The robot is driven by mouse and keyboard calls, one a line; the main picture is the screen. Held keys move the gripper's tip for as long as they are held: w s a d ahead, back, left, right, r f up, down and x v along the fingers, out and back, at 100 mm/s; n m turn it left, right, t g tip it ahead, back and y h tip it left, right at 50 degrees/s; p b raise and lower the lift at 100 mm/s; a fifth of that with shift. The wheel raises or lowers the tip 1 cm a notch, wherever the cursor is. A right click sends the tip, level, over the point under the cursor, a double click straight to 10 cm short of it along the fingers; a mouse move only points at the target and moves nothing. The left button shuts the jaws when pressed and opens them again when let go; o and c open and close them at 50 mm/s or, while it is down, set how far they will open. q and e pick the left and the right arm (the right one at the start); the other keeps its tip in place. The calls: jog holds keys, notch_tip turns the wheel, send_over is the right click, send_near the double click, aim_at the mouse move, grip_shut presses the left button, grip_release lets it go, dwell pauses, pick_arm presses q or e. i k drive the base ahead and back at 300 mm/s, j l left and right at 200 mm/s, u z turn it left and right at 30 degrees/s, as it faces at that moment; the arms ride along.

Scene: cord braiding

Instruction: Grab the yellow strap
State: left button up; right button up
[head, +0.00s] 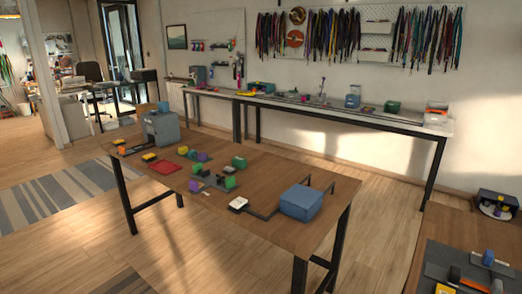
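I cannot pick out a yellow strap for certain. Small yellow items lie on the middle wooden table: one (149,157) at its left part and one (183,150) near its back edge. They are too small to tell whether either is a strap. Many cords in mixed colours hang on the wall rack (428,38), and single yellow strands cannot be told apart there. Neither my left gripper nor my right gripper shows in the head view.
The middle table (255,210) bears a grey-blue machine (160,128), a red mat (165,167) and a blue box (301,202). A long white bench (300,103) runs along the wall. Another table (436,215) stands at bottom right. Wooden floor (90,235) is open at left.

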aim_at(182, 150)
jog(key=i+j+z, duration=0.4)
jog(key=j, duration=0.2)
jog(key=i+j+z, duration=0.2)
jog(key=j, duration=0.15)
jog(key=j+z, duration=0.15)
jog(key=j, duration=0.2)
